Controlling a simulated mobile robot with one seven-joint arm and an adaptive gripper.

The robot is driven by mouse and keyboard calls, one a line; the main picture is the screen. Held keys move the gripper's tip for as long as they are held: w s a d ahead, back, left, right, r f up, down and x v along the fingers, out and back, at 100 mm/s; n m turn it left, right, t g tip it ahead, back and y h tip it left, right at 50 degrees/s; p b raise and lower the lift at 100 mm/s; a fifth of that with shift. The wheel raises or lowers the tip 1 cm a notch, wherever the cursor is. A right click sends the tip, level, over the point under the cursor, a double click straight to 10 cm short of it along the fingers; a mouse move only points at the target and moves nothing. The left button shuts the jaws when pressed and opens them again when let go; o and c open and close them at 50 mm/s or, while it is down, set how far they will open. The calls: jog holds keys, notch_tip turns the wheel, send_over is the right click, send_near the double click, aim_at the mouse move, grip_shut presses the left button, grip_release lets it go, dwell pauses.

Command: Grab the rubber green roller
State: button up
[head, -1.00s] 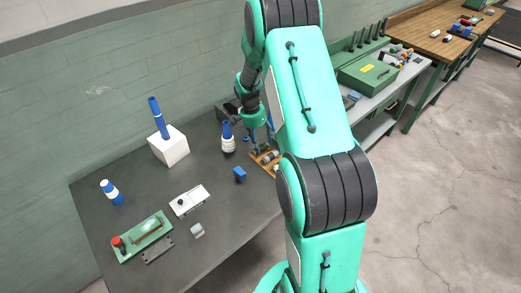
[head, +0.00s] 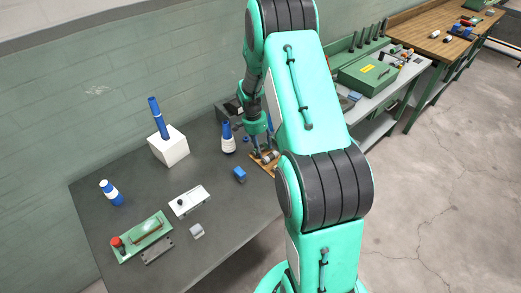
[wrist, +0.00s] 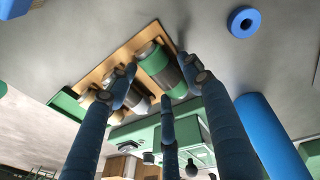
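The green roller (wrist: 160,68), a cylinder with a green middle and grey-brown bands, lies on a wooden tray (wrist: 92,68) in the wrist view. My gripper (wrist: 155,78) has three blue-grey fingers spread apart near the roller. One fingertip is by its right end, one is to its left and one below it in the picture. I cannot tell whether any finger touches it. In the head view my gripper (head: 263,150) is low over the tray (head: 268,168) at the table's right edge, and my arm partly hides both.
Other grey rollers (wrist: 138,100) lie close beside it on the tray. A blue ring (wrist: 243,21) lies nearby. A blue-and-white bottle-like object (head: 228,140) and a small blue block (head: 239,174) stand near the tray. A white block with a blue rod (head: 168,148) is further left.

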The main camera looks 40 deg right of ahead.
aim_at(261, 147)
jog(key=c, duration=0.7)
jog(key=shift+r, duration=0.1)
jog(key=shift+c, duration=0.2)
jog(key=shift+w+r, duration=0.1)
jog(key=shift+r, duration=0.45)
grip_shut()
notch_tip(261, 147, up, 9)
jog(key=shift+f+p, duration=0.15)
jog(key=shift+p, duration=0.3)
